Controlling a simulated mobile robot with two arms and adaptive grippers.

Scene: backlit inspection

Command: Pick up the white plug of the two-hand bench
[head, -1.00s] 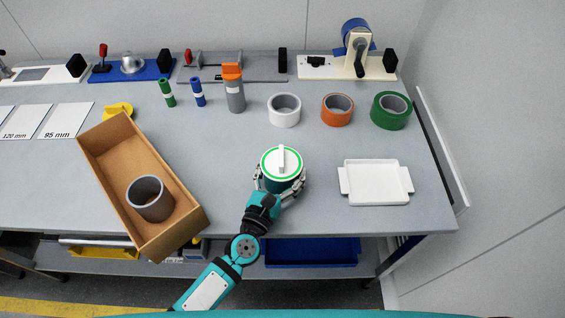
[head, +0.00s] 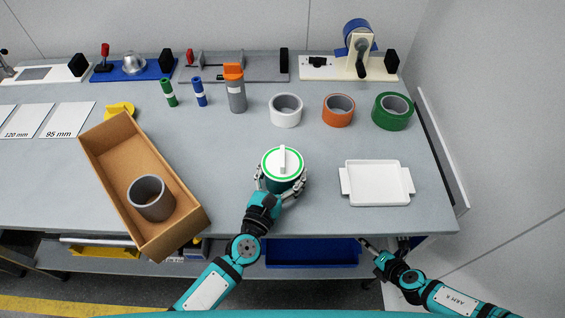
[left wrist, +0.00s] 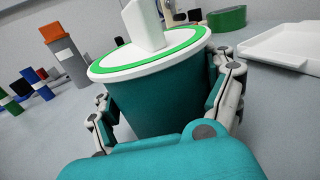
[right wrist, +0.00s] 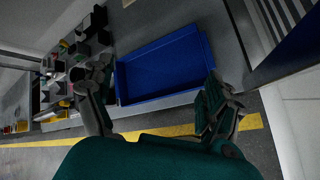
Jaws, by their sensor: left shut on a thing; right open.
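The white plug (head: 272,165) is a round white disc with a green ring and an upright white bar handle. It sits on top of a teal cup-like holder (left wrist: 155,98) near the front middle of the bench; the plug's handle also shows in the left wrist view (left wrist: 143,24). My left gripper (head: 281,182) is shut around the teal holder from the front, below the plug's rim. My right gripper (head: 385,246) is open and empty, low by the front edge of the bench on the right, away from the plug. How deep the plug sits is hidden.
A white tray (head: 376,202) lies right of the holder. A cardboard box (head: 112,150) with a grey ring (head: 150,204) stands left. White (head: 285,121), orange (head: 338,121) and green (head: 392,125) rings stand behind. A blue bin (right wrist: 160,98) is below the bench.

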